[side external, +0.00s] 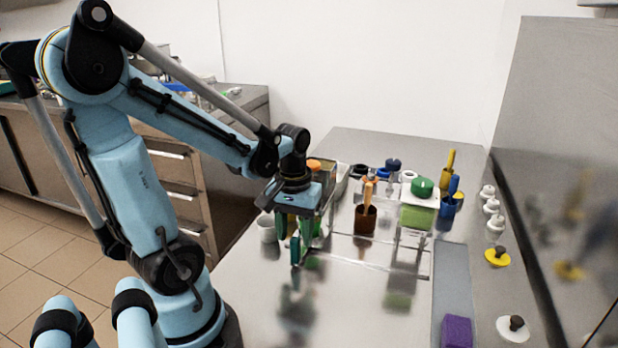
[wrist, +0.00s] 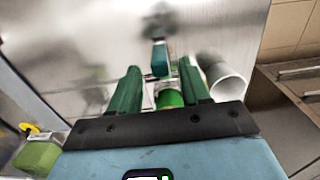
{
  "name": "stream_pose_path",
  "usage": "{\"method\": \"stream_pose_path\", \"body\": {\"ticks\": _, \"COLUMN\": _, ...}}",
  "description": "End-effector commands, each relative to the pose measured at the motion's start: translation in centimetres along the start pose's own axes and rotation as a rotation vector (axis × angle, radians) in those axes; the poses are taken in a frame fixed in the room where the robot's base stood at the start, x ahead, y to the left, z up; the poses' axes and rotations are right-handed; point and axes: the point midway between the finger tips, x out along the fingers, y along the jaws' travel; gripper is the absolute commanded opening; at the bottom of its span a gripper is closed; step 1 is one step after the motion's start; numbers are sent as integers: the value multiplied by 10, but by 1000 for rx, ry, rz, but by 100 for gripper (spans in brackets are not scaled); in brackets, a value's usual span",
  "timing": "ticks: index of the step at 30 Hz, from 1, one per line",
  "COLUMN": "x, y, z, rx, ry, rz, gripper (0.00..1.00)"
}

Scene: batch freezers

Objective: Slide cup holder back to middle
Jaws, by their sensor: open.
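My gripper (side external: 295,238) hangs over the left part of the steel table, fingers pointing down. In the wrist view its two green fingers (wrist: 160,90) are apart. Between them show a green cylinder (wrist: 168,98) and, farther up the picture, an upright teal piece (wrist: 160,58). These look like parts of the cup holder, but I cannot tell for sure; the fingers hide much of it. Whether the fingers touch the teal piece is unclear. A white cup (side external: 267,228) stands left of my gripper; it also shows right of the fingers in the wrist view (wrist: 228,82).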

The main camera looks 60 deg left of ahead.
Motion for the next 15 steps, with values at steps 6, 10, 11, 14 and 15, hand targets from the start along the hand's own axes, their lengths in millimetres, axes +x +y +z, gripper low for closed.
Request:
{"method": "stream_pose_path", "body": {"ticks": 6, "x": 22, "y": 0, "z": 0, "rx": 0, "ry": 0, "rz": 0, "gripper": 47}}
{"method": "stream_pose_path", "body": {"ticks": 10, "x": 32, "y": 0, "z": 0, "rx": 0, "ry": 0, "rz": 0, "gripper": 47}}
{"method": "stream_pose_path", "body": {"ticks": 11, "x": 34, "y": 0, "z": -1, "rx": 0, "ry": 0, "rz": 0, "gripper": 47}}
{"method": "stream_pose_path", "body": {"ticks": 14, "x": 39, "y": 0, "z": 0, "rx": 0, "ry": 0, "rz": 0, "gripper": 47}}
{"method": "stream_pose_path", "body": {"ticks": 15, "x": 40, "y": 0, "z": 0, "rx": 0, "ry": 0, "rz": 0, "gripper": 47}}
